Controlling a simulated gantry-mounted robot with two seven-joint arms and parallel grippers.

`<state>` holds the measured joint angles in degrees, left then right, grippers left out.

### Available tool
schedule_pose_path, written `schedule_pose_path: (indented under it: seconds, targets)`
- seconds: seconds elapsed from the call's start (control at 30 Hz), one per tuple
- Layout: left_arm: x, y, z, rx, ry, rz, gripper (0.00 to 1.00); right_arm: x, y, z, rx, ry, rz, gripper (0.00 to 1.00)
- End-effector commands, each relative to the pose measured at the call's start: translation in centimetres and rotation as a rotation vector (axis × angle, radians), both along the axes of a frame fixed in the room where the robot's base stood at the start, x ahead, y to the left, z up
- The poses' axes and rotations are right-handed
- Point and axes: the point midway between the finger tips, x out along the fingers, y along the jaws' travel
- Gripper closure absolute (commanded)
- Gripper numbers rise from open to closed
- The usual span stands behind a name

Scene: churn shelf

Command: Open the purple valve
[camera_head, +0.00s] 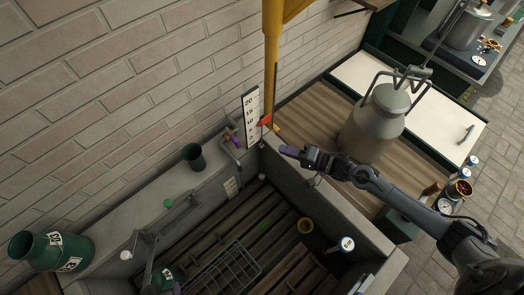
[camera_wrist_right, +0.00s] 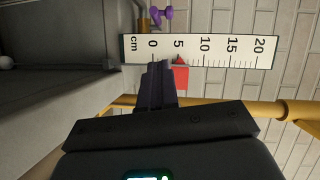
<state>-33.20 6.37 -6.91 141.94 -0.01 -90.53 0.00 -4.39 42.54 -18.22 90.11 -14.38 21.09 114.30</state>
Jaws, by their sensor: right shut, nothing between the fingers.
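The purple valve (camera_head: 233,139) is a small purple handle on a pipe at the brick wall, just left of the white ruler. It also shows at the top of the right wrist view (camera_wrist_right: 161,15), beyond the ruler's zero end. My right gripper (camera_head: 289,151) is shut and empty, with its purple-tipped fingers over the trough's corner, right of the valve and apart from it. In the right wrist view its fingers (camera_wrist_right: 157,85) point toward the ruler's low end. My left gripper cannot be made out; a small purple tip at the head view's bottom edge is unclear.
The ruler (camera_head: 251,113) with a red marker (camera_head: 266,119) stands between gripper and valve, beside a yellow post (camera_head: 271,70). A metal churn (camera_head: 374,125) stands right. A green cup (camera_head: 194,157) stands on the trough's ledge. The slatted trough (camera_head: 270,215) lies below.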

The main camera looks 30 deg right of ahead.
Motion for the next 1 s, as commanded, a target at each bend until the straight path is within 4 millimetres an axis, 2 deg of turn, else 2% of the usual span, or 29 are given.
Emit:
schedule_pose_path:
  seconds: [0.27,0.7,0.8,1.0]
  targets:
    - [0.0,0.1,-0.1,0.003,-0.003,-0.001,0.50,1.9,1.5,-0.6,0.000,-0.001,0.000,1.00]
    - [0.0,0.4,-0.3,0.014,-0.003,-0.008,0.50,8.0,6.4,-1.6,-0.001,-0.001,-0.001,1.00]
    - [0.0,0.4,0.1,0.014,-0.002,-0.008,0.50,7.9,7.8,-1.9,0.000,0.002,0.001,1.00]
    - [0.0,0.3,0.3,0.011,-0.002,-0.007,0.50,8.1,9.5,-2.3,-0.002,0.001,0.000,1.00]
